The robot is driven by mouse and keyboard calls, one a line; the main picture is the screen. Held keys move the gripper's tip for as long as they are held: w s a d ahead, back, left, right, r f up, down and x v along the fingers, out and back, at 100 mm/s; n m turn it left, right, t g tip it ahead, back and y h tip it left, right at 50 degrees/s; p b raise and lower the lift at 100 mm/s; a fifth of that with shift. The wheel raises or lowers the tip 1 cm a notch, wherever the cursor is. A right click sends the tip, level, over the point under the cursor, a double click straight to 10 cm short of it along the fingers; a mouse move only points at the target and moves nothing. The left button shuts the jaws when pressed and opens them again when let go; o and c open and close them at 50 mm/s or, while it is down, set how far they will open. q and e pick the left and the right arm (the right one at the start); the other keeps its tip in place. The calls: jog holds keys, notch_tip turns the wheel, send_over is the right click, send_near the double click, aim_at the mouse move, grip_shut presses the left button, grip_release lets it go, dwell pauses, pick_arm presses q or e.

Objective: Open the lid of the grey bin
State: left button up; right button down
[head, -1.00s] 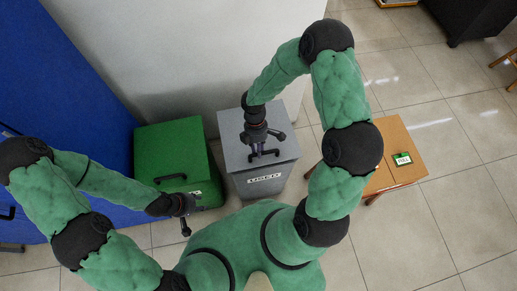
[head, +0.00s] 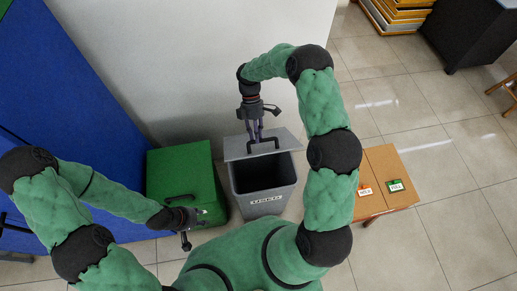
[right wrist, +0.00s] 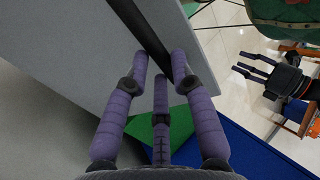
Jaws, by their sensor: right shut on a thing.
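My right gripper (head: 256,140) is shut on the black lid handle (head: 266,143). In the right wrist view the handle bar (right wrist: 151,38) runs between the fingers (right wrist: 160,68), beside the grey lid panel (right wrist: 75,55). My left gripper (head: 187,236) is empty in front of the green bin; in the right wrist view its fingers (right wrist: 236,62) are apart.
The green bin (head: 178,165) stands close on the left with its lid closed. A grey-white wall (head: 200,60) is behind, and a blue panel (head: 60,90) is at left. A small wooden table (head: 385,170) with two labels stands at right.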

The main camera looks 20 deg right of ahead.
jog(key=w, duration=0.2)
jog(key=w+r, duration=0.1)
jog(key=shift+d, duration=0.4)
jog(key=c, duration=1.2)
grip_release()
jog(key=shift+w+d+f, duration=0.1)
jog(key=shift+w+f, duration=0.15)
jog(key=shift+w, duration=0.1)
jog(key=shift+o, duration=0.8)
jog(key=shift+s+r, duration=0.1)
jog(key=v, duration=1.2)
jog(key=shift+s, duration=0.2)
jog(key=shift+r, duration=0.1)
